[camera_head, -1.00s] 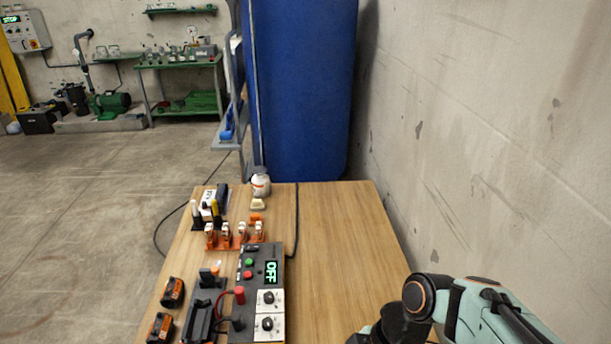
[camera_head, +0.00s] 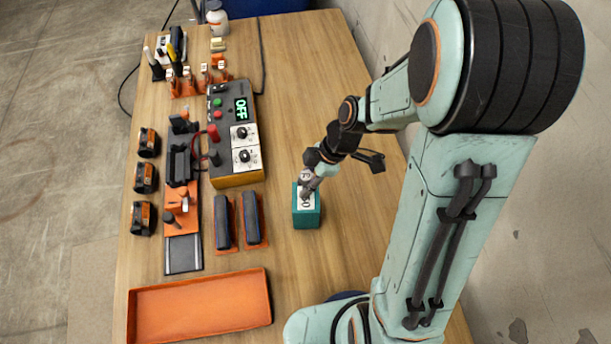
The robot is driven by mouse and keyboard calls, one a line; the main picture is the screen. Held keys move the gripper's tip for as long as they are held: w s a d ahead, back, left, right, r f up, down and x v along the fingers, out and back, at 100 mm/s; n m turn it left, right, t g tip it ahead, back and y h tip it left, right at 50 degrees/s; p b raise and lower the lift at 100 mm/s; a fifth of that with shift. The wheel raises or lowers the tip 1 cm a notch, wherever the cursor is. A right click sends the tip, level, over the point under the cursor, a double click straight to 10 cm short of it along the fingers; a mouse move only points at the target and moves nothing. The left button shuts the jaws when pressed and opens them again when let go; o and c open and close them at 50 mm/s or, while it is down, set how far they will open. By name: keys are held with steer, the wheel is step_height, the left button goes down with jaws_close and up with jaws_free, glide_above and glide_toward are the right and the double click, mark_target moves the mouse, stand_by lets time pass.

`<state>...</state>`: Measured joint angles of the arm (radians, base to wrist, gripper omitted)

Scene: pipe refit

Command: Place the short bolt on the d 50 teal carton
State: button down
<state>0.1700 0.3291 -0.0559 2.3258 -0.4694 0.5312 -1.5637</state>
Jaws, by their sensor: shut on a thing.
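The teal carton (camera_head: 307,219) stands on the wooden table, right of the two dark blocks in orange holders. It has a white label on top, with a mark too small to read fully. My gripper (camera_head: 306,184) is right at the carton's top, over its back part and label. It is shut on a small grey metal piece, which I take to be the short bolt. The fingers hide much of the bolt, and I cannot tell whether it touches the carton.
An empty orange tray (camera_head: 200,307) lies at the front left. A control box (camera_head: 235,133) reading OFF and several orange-black blocks (camera_head: 145,178) fill the left side. Bare wood (camera_head: 310,90) lies behind the carton. A concrete wall rises at the right.

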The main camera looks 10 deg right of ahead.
steer(key=c, duration=1.1)
jaws_free()
steer(key=shift+f, duration=0.1)
steer(key=shift+o, duration=0.2)
steer(key=v, duration=1.2)
steer(key=s+a+m+h, duration=0.2)
steer(key=s+m+h, duration=0.1)
steer(key=s+m, duration=1.1)
steer(key=r+m, duration=0.1)
steer(key=m, duration=0.1)
steer(key=shift+s+m+h, duration=0.2)
steer(key=shift+m+h, duration=0.2)
steer(key=shift+a, duration=0.15)
